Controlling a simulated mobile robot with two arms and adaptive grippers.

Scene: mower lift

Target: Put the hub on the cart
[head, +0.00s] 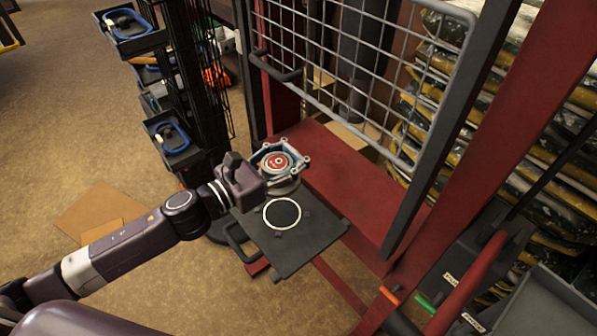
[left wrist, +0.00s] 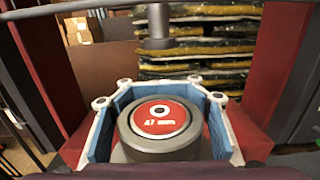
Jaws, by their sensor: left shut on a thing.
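The hub (head: 279,162) has a red round centre inside a grey ring, and a blue-and-white frame with corner knobs surrounds it. In the left wrist view, the hub (left wrist: 160,118) fills the lower middle, and its red face reads "47 mm". My left gripper (head: 264,182) is shut on it from the left side; the fingertips are mostly hidden. A dark flat platform (head: 318,232) with a white ring mark and a side handle, apparently the cart, shows just below the hub in the picture. I cannot tell the gap between them. My right gripper is not in view.
A red lift frame (head: 345,185) with a wire mesh gate (head: 350,60) stands behind and right. A black rack with trays (head: 175,140) stands at left. A control panel with a red lever (head: 470,285) is at lower right. Flat cardboard (head: 95,215) lies on the floor.

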